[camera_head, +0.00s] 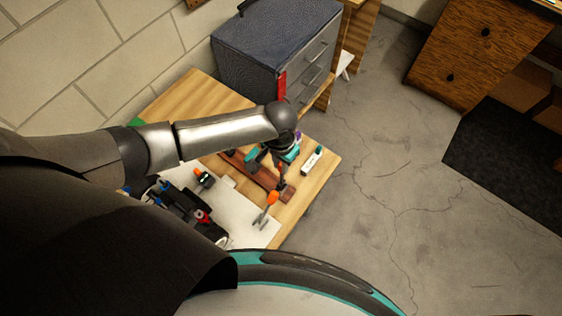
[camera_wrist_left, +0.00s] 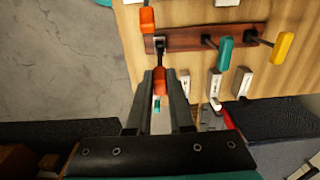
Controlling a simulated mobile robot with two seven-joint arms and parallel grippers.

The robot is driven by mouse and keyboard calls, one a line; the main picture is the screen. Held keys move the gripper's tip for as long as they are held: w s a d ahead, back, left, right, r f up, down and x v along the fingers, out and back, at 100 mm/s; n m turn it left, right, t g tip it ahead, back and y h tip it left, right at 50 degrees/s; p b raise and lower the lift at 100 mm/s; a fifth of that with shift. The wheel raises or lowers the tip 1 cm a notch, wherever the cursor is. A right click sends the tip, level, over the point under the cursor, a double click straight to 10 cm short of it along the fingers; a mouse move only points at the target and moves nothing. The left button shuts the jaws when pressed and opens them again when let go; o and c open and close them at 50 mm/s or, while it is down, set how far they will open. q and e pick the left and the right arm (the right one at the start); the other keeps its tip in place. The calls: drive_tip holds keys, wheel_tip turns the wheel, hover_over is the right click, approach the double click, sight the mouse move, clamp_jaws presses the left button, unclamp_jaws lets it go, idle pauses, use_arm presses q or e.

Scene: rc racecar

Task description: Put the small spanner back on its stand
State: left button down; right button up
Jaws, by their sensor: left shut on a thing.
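The small spanner has an orange handle (camera_wrist_left: 160,82) and a dark metal head. In the left wrist view my left gripper (camera_wrist_left: 163,78) is shut on the handle, with the spanner's head over the left end of the brown wooden stand (camera_wrist_left: 188,40). Whether the head touches the stand cannot be told. In the head view the gripper (camera_head: 281,170) is over the stand (camera_head: 268,186), partly hiding it. A second orange-handled spanner (camera_head: 266,210) lies on the white mat near the table's edge. My right gripper is not in view.
The stand also carries tools with a teal handle (camera_wrist_left: 225,52) and a yellow handle (camera_wrist_left: 283,46). White blocks (camera_wrist_left: 241,82) lie beside it. A blue-topped drawer cabinet (camera_head: 275,45) stands behind the table. An RC car chassis (camera_head: 180,208) sits on the white mat (camera_head: 258,236).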

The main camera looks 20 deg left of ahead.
use_arm(q)
drive_tip(key=shift+f+b, duration=1.1)
drive_tip(key=shift+f, duration=0.85)
drive_tip(key=c, duration=0.7)
unclamp_jaws()
drive_tip(key=shift+c, duration=0.2)
drive_tip(key=shift+r, duration=0.15)
wheel_tip(320, 180, up, 15)
drive_tip(key=p, duration=0.2)
drive_tip(key=shift+s, duration=0.2)
